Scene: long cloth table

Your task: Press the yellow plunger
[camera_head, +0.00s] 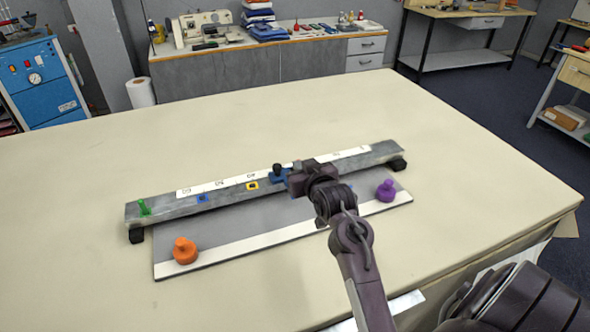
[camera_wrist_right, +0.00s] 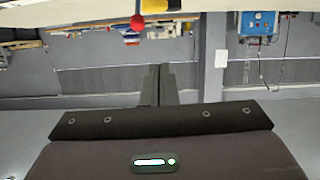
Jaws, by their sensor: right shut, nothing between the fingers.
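My right gripper (camera_head: 297,181) is over the long grey bar (camera_head: 225,197), right of its middle, beside a blue piece with a black knob (camera_head: 278,169). In the right wrist view its fingers (camera_wrist_right: 160,70) are together with nothing between them. A yellow piece (camera_wrist_right: 154,6) shows at the top edge of that view, cut off, apart from the fingers; I cannot tell whether it is the plunger. My left gripper is not in view.
The cloth table (camera_head: 90,190) is clear around the board.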

